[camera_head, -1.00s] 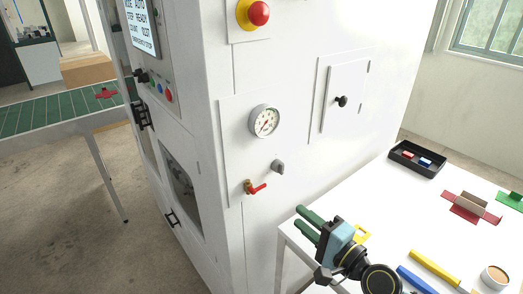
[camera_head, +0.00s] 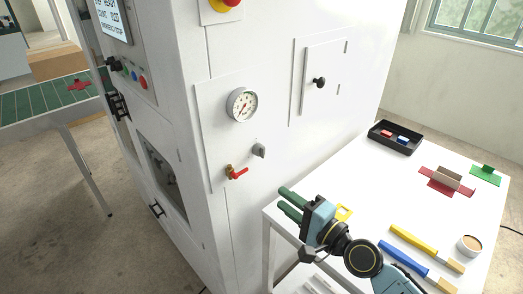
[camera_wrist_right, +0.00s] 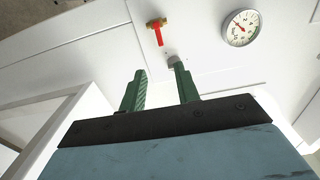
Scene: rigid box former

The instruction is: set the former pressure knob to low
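The grey pressure knob (camera_head: 259,150) sits on the white machine's side panel, below a round dial gauge (camera_head: 242,104) and right of a red-handled valve (camera_head: 236,172). Its setting is too small to read. My right gripper (camera_head: 287,204) has green fingers and is in front of the panel, below and right of the knob, apart from it. In the right wrist view the fingers (camera_wrist_right: 158,82) are spread and empty. The knob (camera_wrist_right: 172,58) shows beyond the right fingertip, with the valve (camera_wrist_right: 157,30) and gauge (camera_wrist_right: 240,28) beyond. My left gripper is out of view.
A white table (camera_head: 350,253) stands right of the machine. It carries a black tray (camera_head: 395,138), a red piece (camera_head: 446,182), yellow and blue tools and a cup (camera_head: 469,245). A black-knobbed door (camera_head: 320,83) is on the machine's side. A green conveyor (camera_head: 40,104) is at left.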

